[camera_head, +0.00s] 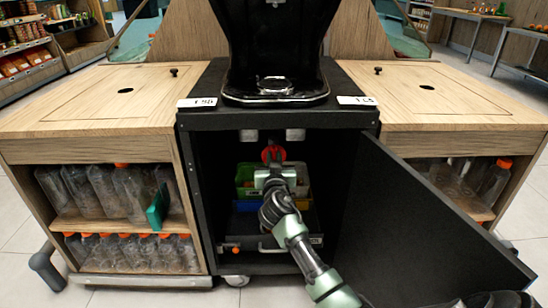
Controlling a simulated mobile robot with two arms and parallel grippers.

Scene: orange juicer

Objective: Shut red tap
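A red tap (267,153) shows inside the open black cabinet (192,180), just beneath its top. My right arm reaches in from the bottom of the head view. My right gripper (274,166) is at the tap and overlaps its lower part in the picture. The fingertips are small and partly hidden, so I cannot tell whether they are open, shut or touching the tap. My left gripper is not in view.
The cabinet door (425,225) stands open to the right of my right arm. Green and blue bins (245,173) sit behind the gripper. Shelves of clear bottles (130,190) flank the cabinet. A black juicer (275,50) stands on top.

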